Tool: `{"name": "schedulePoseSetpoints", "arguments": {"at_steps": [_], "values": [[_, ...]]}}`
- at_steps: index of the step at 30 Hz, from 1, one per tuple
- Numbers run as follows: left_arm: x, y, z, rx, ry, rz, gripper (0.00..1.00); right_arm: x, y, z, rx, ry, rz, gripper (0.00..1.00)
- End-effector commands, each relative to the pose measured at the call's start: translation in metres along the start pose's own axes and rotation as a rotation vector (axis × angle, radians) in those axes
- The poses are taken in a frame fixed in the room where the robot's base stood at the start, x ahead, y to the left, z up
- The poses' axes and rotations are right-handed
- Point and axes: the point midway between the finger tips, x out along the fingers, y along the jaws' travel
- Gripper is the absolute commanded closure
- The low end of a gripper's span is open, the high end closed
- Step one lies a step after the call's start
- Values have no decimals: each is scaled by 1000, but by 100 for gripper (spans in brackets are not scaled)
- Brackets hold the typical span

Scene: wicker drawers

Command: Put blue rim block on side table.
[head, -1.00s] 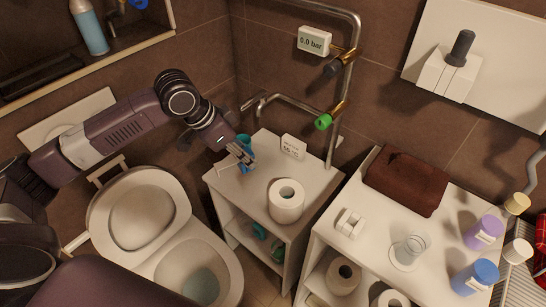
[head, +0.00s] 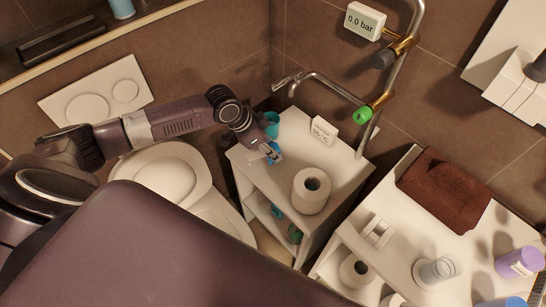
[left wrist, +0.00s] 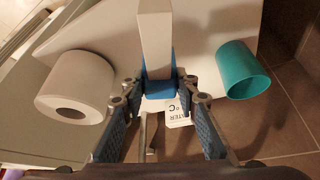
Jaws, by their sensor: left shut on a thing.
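The blue rim block (left wrist: 157,45) is a white bar with a blue end, in the middle of the left wrist view. My left gripper (left wrist: 160,88) is shut on it near the blue end. In the head view my left gripper (head: 274,155) is at the left edge of the white side table (head: 295,150), just in front of the teal cup (head: 271,124). The block is mostly hidden there, and I cannot tell whether it touches the tabletop. The cup also shows to the right in the left wrist view (left wrist: 243,72). My right gripper is not in view.
A toilet roll (head: 311,190) and a small display (head: 323,130) stand on the side table. A pipe with a green knob (head: 363,114) rises behind it. The toilet (head: 165,175) is to the left. A second white unit (head: 405,205) with a brown towel (head: 446,188) is to the right.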

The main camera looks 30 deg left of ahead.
Motion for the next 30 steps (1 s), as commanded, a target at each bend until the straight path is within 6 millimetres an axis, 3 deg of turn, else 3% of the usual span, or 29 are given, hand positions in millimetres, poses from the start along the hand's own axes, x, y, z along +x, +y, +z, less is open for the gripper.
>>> {"name": "schedulePoseSetpoints", "arguments": {"at_steps": [12, 24, 25, 30], "values": [[42, 0, 21, -1, 1, 0, 96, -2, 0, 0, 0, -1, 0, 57], [48, 0, 24, -1, 1, 0, 96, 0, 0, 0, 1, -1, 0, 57], [48, 0, 24, -1, 1, 0, 71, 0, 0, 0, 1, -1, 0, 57], [47, 0, 24, -1, 1, 0, 54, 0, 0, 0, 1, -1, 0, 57]]}}
